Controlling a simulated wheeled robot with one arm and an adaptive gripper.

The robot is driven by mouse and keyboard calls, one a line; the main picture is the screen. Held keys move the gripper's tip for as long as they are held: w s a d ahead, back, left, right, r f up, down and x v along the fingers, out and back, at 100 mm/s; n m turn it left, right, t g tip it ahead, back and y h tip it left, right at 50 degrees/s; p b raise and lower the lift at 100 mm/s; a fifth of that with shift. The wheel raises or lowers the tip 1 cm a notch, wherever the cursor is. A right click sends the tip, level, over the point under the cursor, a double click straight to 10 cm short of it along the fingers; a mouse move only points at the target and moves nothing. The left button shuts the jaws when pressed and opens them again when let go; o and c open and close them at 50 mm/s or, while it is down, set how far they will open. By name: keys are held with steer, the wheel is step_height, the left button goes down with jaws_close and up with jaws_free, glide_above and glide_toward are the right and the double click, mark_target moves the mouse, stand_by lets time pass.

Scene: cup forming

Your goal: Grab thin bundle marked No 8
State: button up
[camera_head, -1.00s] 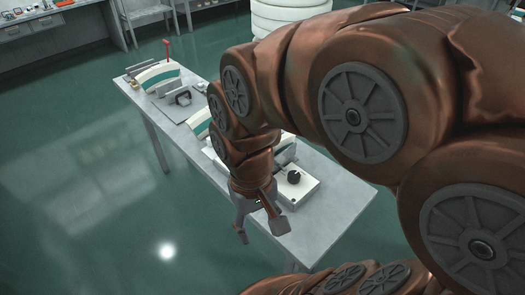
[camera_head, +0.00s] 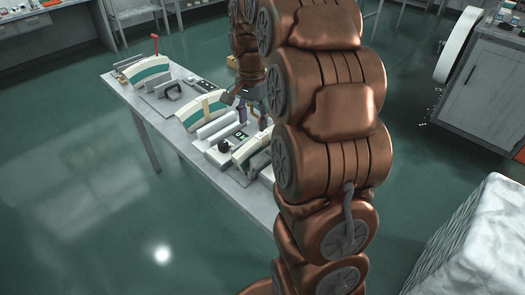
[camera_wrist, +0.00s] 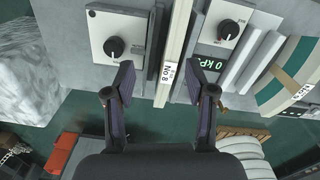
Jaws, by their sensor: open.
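In the wrist view, a thin, pale, strip-like bundle (camera_wrist: 177,40) carries a white label reading No 8. It runs down between two knobbed panels, its labelled end at the panels' near edge. My gripper (camera_wrist: 167,86) is open, one dark finger on each side of the label in the picture. Clear gaps show between both fingers and the bundle; I cannot tell the height difference. In the head view, my gripper (camera_head: 245,96) is over the far side of the bench, partly hidden by my arm. I cannot surely pick out the No 8 bundle there.
A knobbed box (camera_wrist: 116,40) stands left of the bundle. A panel with a green display (camera_wrist: 208,64) stands right. A curved white-and-teal piece (camera_wrist: 285,72) is further right. The bench (camera_head: 262,205) has bare room at its near end. A rough pale block (camera_head: 480,240) stands at lower right.

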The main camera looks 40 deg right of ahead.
mark_target(262, 134)
steer(key=w+d, duration=0.1)
steer(key=d+f+m, duration=0.1)
steer(key=d, duration=0.1)
steer(key=w+d+m, duration=0.1)
steer(key=d, duration=0.1)
steer(key=shift+w+d+f+b, duration=0.15)
steer(key=shift+w+f+b, duration=0.15)
steer(key=shift+w+f, duration=0.1)
steer(key=shift+d+f, duration=0.1)
steer(key=shift+f, duration=0.05)
step_height(262, 134, down, 2)
steer(key=shift+f+p, duration=0.1)
steer(key=shift+p, duration=0.25)
steer(key=shift+w+d+f+p, duration=0.15)
steer(key=shift+f+p, duration=0.4)
steer(key=shift+f, duration=0.8)
steer(key=shift+w+f+p, duration=0.1)
steer(key=shift+f+p, duration=0.45)
steer(key=shift+f, duration=0.75)
jaws_close()
